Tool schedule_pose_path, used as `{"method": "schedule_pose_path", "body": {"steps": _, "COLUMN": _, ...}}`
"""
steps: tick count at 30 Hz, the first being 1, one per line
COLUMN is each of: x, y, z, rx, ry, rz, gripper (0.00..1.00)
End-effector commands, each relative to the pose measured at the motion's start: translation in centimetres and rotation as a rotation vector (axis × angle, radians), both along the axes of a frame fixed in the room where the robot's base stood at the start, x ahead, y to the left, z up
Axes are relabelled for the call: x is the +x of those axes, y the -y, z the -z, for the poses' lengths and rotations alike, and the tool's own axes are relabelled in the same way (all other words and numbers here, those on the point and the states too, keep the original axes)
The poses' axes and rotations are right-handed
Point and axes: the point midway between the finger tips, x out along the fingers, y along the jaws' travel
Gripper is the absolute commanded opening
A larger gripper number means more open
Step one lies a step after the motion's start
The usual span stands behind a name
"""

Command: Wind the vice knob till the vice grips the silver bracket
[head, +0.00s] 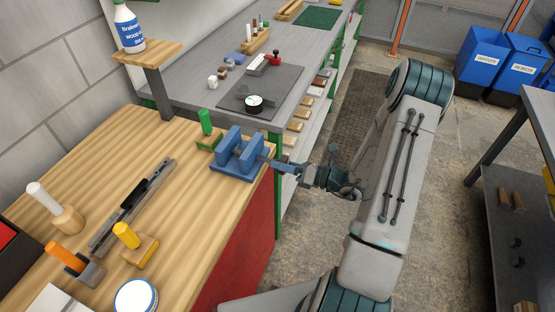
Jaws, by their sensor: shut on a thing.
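The blue vice (232,168) stands near the right edge of the wooden workbench, its two upright jaws side by side. A small greyish piece shows in the gap between the jaws and may be the silver bracket; it is too small to tell whether both jaws touch it. My gripper (279,166) reaches in from the right at the vice's right side. Its fingers are shut on the vice knob, which they mostly hide.
A green-handled tool (206,121) stands in a wooden block close behind the vice. A long dark rail (131,207), yellow-handled and orange-handled tools and a round white tin (136,297) lie to the left and front. A grey bench (190,100) with a dark mat stands behind.

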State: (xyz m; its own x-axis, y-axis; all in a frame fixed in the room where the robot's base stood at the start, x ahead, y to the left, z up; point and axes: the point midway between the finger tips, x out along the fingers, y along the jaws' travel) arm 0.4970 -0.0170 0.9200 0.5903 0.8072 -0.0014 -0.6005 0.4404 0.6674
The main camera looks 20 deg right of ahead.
Motion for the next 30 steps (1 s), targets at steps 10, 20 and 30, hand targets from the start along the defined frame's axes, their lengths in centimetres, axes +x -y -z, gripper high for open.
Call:
{"method": "schedule_pose_path", "body": {"steps": 10, "x": 0.08, "y": 0.44, "z": -0.24, "rx": 0.192, "ry": -0.267, "rz": 0.011, "gripper": 0.32}}
{"method": "schedule_pose_path", "body": {"steps": 20, "x": 0.08, "y": 0.42, "z": -0.10, "rx": 0.359, "ry": -0.494, "rz": 0.012, "gripper": 0.32}}
{"method": "schedule_pose_path", "body": {"steps": 30, "x": 0.09, "y": 0.38, "z": 0.05, "rx": 0.463, "ry": -0.638, "rz": 0.012, "gripper": 0.32}}
